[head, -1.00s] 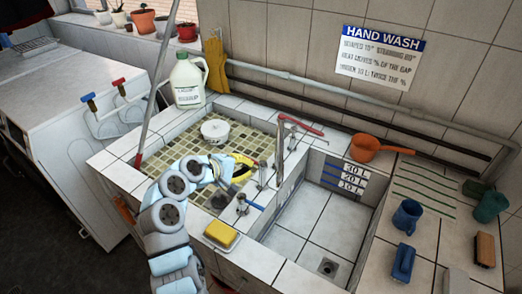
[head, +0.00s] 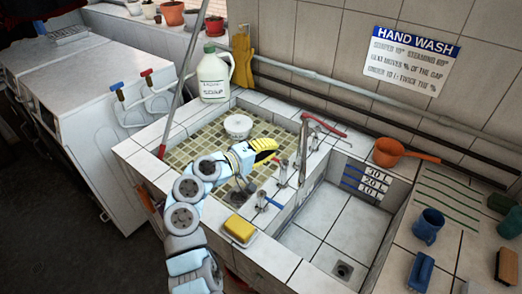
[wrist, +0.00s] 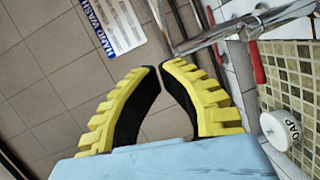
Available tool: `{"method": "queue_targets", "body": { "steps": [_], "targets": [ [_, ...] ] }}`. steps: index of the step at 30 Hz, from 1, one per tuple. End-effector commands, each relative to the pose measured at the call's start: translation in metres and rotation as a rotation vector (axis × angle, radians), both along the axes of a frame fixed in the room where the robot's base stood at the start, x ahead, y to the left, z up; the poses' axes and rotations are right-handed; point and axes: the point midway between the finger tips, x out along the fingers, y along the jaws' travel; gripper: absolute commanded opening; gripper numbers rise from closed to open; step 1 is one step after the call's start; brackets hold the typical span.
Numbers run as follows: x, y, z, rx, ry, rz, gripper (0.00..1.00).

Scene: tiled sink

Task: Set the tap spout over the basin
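The chrome tap spout (head: 303,152) stands by the divider between two basins, with its long pipe rising near-vertical in the head view. In the wrist view the chrome pipe (wrist: 235,28) crosses just beyond my fingertips. I cannot tell exactly which basin its outlet is over. My gripper (head: 277,145) is left of the pipe, above the mosaic-tiled basin (head: 200,142). Its yellow fingers (wrist: 161,67) have their tips nearly together with nothing visible between them. The white-tiled basin (head: 335,225) lies right of the divider.
A red lever (head: 325,125) is near the pipe's top; a blue handle (head: 272,203) is on the divider. A white soap tub (head: 238,126) sits in the mosaic basin. A yellow sponge (head: 239,228) lies at the front. An orange scoop (head: 388,152) is at the back right.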

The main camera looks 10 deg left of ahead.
Motion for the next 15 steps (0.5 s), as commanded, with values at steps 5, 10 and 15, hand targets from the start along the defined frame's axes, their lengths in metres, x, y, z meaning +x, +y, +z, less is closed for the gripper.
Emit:
{"method": "queue_targets", "body": {
  "steps": [5, 10, 15],
  "targets": [
    [0.015, -0.015, -0.002, -0.001, 0.002, -0.002, 0.00],
    [0.022, -0.030, -0.005, -0.001, 0.002, -0.001, 0.00],
    [0.022, -0.046, -0.007, -0.001, 0.001, 0.000, 0.00]
  ]
}}
